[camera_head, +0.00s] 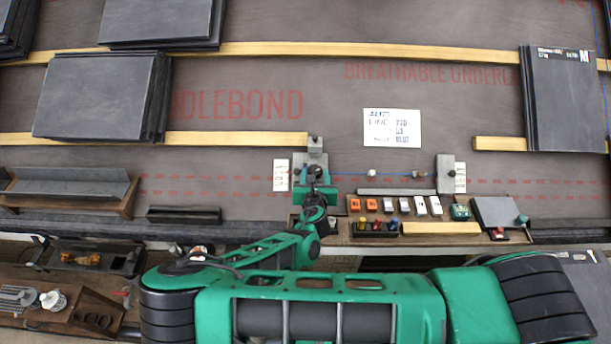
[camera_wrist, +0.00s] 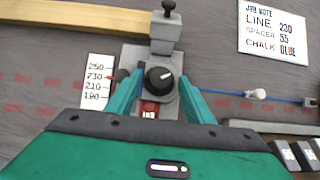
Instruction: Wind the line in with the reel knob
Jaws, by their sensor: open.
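The reel knob (camera_wrist: 160,78) is black and round with a white pointer mark. It sits on a grey block (camera_wrist: 148,52) beside a scale card (camera_wrist: 97,80) with several printed numbers. My gripper (camera_wrist: 157,84) is open, its green fingers on either side of the knob; whether they touch it I cannot tell. In the head view my gripper (camera_head: 314,186) is over the same block. The blue line (camera_wrist: 285,98) runs right from near the block, with a white bead (camera_wrist: 256,93) on it. In the head view the line (camera_head: 405,174) reaches a second grey block (camera_head: 446,175).
A job note (camera_head: 392,128) reads line 230, spacer 55, chalk blue. Slate stacks (camera_head: 100,95) lie on wooden battens (camera_head: 230,139). The underlay above the line is mostly clear.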

